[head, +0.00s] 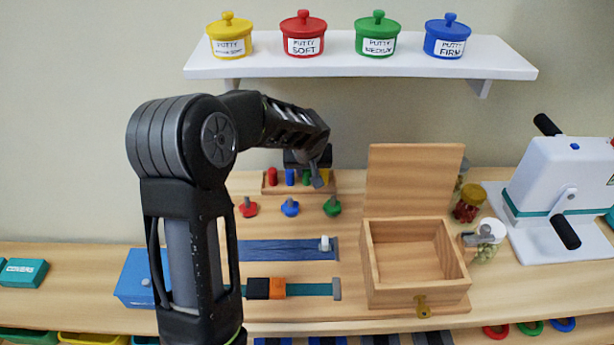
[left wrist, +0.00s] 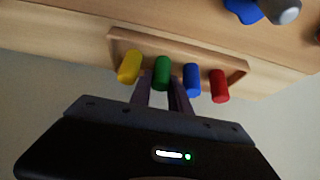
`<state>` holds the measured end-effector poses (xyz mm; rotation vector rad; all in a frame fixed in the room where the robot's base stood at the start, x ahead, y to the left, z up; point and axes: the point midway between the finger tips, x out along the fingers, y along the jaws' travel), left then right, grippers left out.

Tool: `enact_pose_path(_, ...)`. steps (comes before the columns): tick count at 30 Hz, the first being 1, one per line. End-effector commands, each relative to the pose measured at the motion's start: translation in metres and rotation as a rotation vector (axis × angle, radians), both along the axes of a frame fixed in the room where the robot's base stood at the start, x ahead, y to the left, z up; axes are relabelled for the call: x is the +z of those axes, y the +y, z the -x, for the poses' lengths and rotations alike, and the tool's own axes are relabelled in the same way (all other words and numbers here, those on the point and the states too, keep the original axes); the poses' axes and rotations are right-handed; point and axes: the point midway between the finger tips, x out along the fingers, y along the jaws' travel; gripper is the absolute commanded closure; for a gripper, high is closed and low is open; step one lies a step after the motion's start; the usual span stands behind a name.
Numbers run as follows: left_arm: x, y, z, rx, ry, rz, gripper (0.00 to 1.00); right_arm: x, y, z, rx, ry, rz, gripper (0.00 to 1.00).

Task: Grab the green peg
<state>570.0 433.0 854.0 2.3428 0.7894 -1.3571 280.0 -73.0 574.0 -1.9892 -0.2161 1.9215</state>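The green peg (head: 306,179) stands in a wooden rack (head: 284,190) between the blue and yellow pegs, partly behind my left gripper (head: 316,176). In the left wrist view the green peg (left wrist: 162,75) is in line with the other pegs, in the rack (left wrist: 205,58). The two dark fingers of my left gripper (left wrist: 161,84) lie on either side of the green peg, close to it. I cannot tell whether they touch it. My right gripper is in neither view.
A blue peg (left wrist: 192,80), a red peg (left wrist: 219,86) and a yellow peg (left wrist: 129,67) share the rack. Coloured knobs (head: 290,208) are in front. An open wooden box (head: 412,294) stands to the right. A shelf (head: 350,66) with putty pots hangs above.

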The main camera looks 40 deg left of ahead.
Motion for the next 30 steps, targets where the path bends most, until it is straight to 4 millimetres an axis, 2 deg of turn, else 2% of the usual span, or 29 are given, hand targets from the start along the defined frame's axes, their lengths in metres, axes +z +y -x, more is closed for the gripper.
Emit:
enact_pose_path(1, 0.0001, 0.0, 0.0, 0.0, 0.0, 0.0, 0.82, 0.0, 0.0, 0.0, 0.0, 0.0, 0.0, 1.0)
enact_pose_path(8, 0.0001, 0.0, 0.0, 0.0, 0.0, 0.0, 1.0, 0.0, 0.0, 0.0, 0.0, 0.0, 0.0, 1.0)
enact_pose_path(22, 0.0004, -0.0002, 0.0001, 0.0, 0.0, 0.0, 1.0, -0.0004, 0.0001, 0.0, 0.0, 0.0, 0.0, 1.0)
enact_pose_path(30, 0.0075, -0.0051, 0.0065, 0.0, -0.003, 0.001, 1.0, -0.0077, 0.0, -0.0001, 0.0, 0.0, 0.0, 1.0)
